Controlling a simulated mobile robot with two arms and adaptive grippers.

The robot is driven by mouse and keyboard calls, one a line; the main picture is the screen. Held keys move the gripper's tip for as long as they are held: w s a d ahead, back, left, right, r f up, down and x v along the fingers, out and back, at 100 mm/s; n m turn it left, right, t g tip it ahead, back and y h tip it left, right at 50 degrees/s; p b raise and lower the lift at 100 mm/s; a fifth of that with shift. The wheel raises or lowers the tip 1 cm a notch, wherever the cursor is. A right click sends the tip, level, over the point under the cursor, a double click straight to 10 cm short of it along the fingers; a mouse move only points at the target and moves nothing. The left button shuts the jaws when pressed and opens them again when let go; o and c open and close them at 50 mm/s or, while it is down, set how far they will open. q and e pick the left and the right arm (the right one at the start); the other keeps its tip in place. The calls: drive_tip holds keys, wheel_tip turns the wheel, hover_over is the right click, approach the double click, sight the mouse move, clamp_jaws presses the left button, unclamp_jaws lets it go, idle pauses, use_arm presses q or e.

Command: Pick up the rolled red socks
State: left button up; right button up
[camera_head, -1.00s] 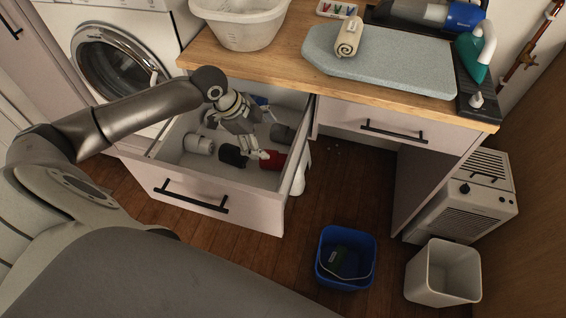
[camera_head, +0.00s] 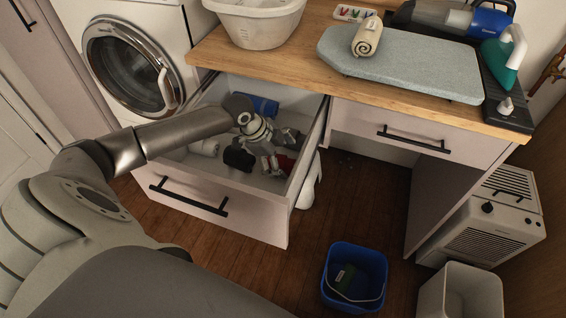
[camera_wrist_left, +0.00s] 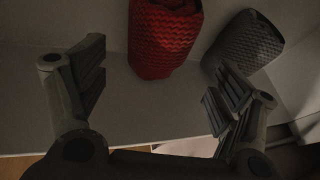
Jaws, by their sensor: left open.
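The rolled red socks (camera_head: 286,165) lie in the open drawer (camera_head: 236,212), near its right wall, partly hidden by my left gripper (camera_head: 270,166). In the left wrist view the red roll (camera_wrist_left: 163,38) is at the top, ahead of the fingers, with its upper end cut off by the frame. My left gripper (camera_wrist_left: 157,85) is open and empty. Its fingers are spread to either side, with bare drawer floor between them, and the socks are not between the pads. My right gripper is not in view.
A grey roll (camera_wrist_left: 243,42) lies right of the red one. The drawer also holds a black roll (camera_head: 238,158), a white roll (camera_head: 205,147) and a blue roll (camera_head: 262,105). The worktop (camera_head: 300,75) overhangs the drawer's back. A blue bucket (camera_head: 354,277) stands on the floor.

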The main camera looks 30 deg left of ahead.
sight(285, 162)
use_arm(q)
drive_tip(key=x, duration=0.4)
drive_tip(key=shift+s+f, duration=0.15)
drive_tip(key=c, duration=1.1)
